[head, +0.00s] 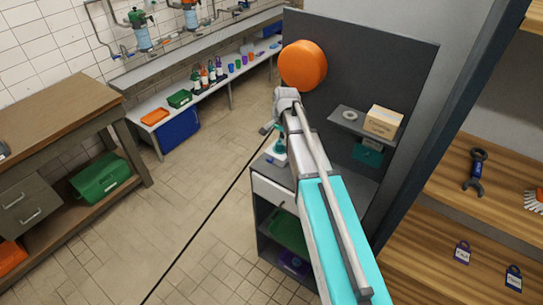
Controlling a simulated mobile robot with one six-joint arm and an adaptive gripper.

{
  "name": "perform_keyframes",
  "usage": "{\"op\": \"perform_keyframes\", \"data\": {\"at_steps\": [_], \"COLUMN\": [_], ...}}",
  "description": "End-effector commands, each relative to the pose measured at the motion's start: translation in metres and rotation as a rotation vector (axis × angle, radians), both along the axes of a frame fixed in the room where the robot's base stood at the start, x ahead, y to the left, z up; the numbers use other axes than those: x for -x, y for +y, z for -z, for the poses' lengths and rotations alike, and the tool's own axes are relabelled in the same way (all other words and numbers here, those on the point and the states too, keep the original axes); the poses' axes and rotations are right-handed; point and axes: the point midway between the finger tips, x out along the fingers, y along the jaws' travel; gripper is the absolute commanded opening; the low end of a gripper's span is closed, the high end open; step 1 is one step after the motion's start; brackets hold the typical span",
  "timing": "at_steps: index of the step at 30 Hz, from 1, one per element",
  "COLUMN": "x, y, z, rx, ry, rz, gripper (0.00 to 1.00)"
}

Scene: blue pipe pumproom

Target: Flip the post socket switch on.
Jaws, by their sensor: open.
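I cannot make out the post socket switch in the head view; my arm covers part of the grey cabinet. My arm reaches up across the middle of the picture. My gripper (267,129) is at its far end, small and grey, pointing down to the left. It is open, and nothing shows between its fingers. A large round orange knob or disc (302,65) is on the dark back panel (380,62), just above the arm's end.
A teal item (278,148) stands on the cabinet top just below my gripper. A small shelf (349,122) holds a cardboard box (383,121). A wooden rack (440,205) stands at right, a wooden workbench (60,125) at left. The tiled floor (185,205) between is clear.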

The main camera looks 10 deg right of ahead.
Motion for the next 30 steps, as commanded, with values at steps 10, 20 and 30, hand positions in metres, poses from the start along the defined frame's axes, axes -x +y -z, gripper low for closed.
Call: {"op": "perform_keyframes", "data": {"at_steps": [10, 20, 30], "x": [0.000, -0.001, -0.004], "y": [0.000, 0.001, 0.004], "z": [0.001, 0.012, 0.036], "rx": [0.000, 0.000, 0.000], "ry": [0.000, 0.000, 0.000], "rz": [0.002, 0.001, 0.001], "gripper": [0.91, 0.91, 0.91]}}
